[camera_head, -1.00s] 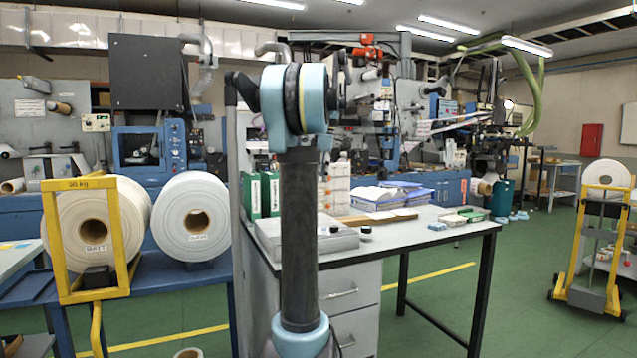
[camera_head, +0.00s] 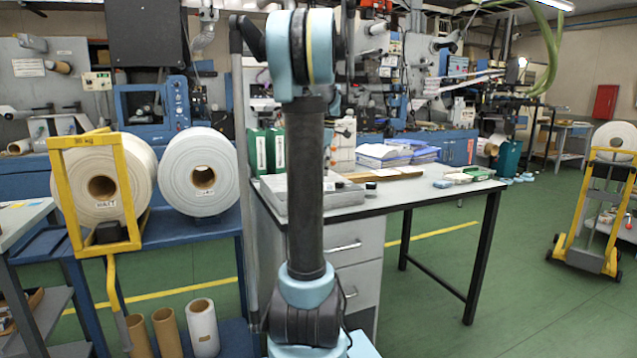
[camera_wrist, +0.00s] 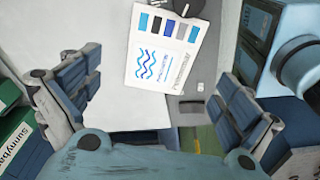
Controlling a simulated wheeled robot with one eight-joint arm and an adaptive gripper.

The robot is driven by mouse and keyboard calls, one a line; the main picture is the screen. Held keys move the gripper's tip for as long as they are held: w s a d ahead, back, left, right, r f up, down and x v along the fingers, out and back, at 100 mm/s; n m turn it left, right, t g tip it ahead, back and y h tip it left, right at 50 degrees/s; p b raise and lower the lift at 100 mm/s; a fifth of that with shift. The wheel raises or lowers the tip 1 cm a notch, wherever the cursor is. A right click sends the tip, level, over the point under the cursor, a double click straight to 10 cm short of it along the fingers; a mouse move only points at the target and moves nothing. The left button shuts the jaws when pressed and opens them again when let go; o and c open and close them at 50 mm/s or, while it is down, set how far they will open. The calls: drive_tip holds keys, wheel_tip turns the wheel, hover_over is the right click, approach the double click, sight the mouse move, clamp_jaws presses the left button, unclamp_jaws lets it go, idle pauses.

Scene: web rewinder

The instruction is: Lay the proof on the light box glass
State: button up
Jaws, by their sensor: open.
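The proof (camera_wrist: 155,60), a white sheet with blue wavy lines and a row of colour patches, lies slightly turned in the upper middle of the wrist view. Its left part is over a plain white surface (camera_wrist: 105,40) that looks like the light box glass; its right part reaches over a grey border (camera_wrist: 215,60). Whether it lies flat is unclear. My gripper (camera_wrist: 148,88) is open and empty, one finger either side of the proof's near end, apart from it. In the head view the grey light box (camera_head: 340,195) stands on the table, partly behind my arm; the proof and gripper are not visible there.
The grey table (camera_head: 420,193) also bears green binders (camera_head: 265,152), paper stacks (camera_head: 385,155) and small boxes (camera_head: 472,173). Large white rolls (camera_head: 200,172) stand at the left. A yellow hand truck (camera_head: 590,215) is at the right. Green floor between is clear.

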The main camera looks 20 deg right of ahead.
drive_tip(key=shift+w+a+f, duration=0.1)
drive_tip(key=shift+f, duration=0.95)
drive_tip(key=shift+a+f, duration=0.1)
drive_tip(key=shift+f, duration=0.9)
drive_tip(key=shift+c, duration=0.5)
drive_tip(key=c, duration=1.6)
